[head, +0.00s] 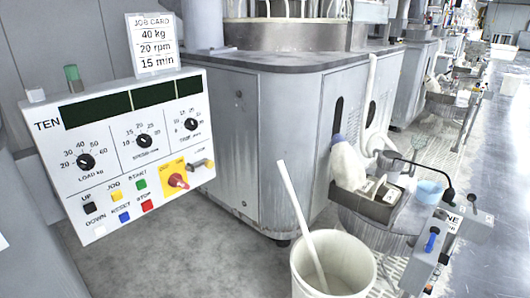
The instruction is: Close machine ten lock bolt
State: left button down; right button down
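The white control panel marked TEN (105,160) stands tilted at the left. Its lock bolt (201,164) is a small metal bar with a tan knob-like end, at the panel's lower right edge. It sits beside a yellow plate with a red rotary switch (178,181). The bolt is too small to tell whether it is drawn or shut. Neither of my grippers shows in the head view.
A job card (155,45) stands above the panel. A grey machine cabinet (285,135) is behind it. A white bucket (370,270) with a pale stick stands at the bottom. A cluttered side stand (370,205) and another panel (445,240) are at right. Floor is clear below the panel.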

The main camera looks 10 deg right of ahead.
aim_at(210, 164)
jog(key=z, duration=0.35)
jog(key=i, duration=0.85)
jog(key=u, duration=0.2)
